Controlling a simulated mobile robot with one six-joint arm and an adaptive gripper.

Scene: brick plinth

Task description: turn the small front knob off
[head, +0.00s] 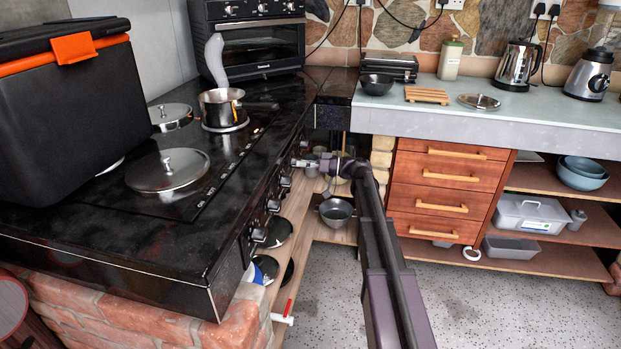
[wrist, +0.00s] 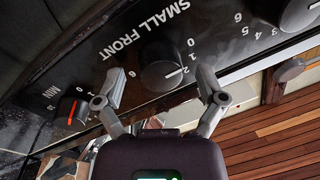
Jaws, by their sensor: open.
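The small front knob (wrist: 163,68) is a round black knob in the wrist view, below the printed words SMALL FRONT. Its white pointer line aims to the right, about at the 2 and away from the 0. My gripper (wrist: 160,80) is open, with one finger on each side of the knob. I cannot tell whether either touches. In the head view my gripper (head: 303,163) is at the far end of the black stove's knob row, and hides the knob there.
Another knob (wrist: 298,12) is at the upper right of the wrist view, and an orange-lit control (wrist: 73,108) at the left. A saucepan (head: 222,106) and a lid (head: 168,170) are on the stove top (head: 120,235). A dark pan (head: 336,211) is low beneath my gripper.

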